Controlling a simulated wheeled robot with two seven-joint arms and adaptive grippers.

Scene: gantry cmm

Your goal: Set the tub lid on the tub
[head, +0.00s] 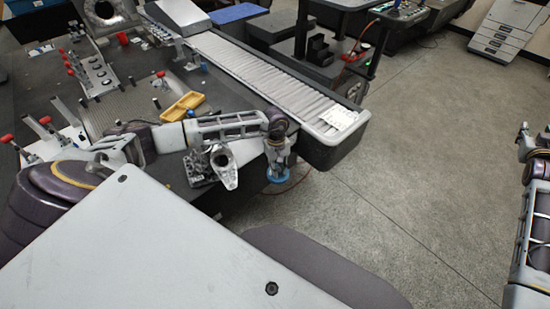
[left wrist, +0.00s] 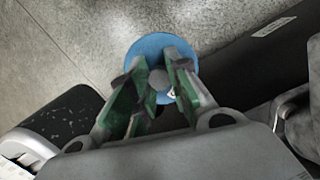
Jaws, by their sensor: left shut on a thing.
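My left gripper (head: 279,168) points down and is shut on the blue round tub lid (head: 277,177). In the left wrist view the lid (left wrist: 147,48) is a blue disc beyond the fingertips (left wrist: 158,83), with a grey knob (left wrist: 157,76) at its middle between the green-lined fingers. The lid is in the air over the floor, beside the dark table's edge. I cannot make out the tub in either view. The end of my right arm (head: 526,142) is at the far right edge, partly cut off; its fingers are too small to read.
A grey ribbed conveyor (head: 262,77) with a rounded black end is just behind my left gripper. The dark table (head: 232,88) holds a yellow divided tray (head: 183,106), red-handled clamps (head: 73,72) and a grey metal part (head: 223,166). The concrete floor (head: 430,140) to the right is open.

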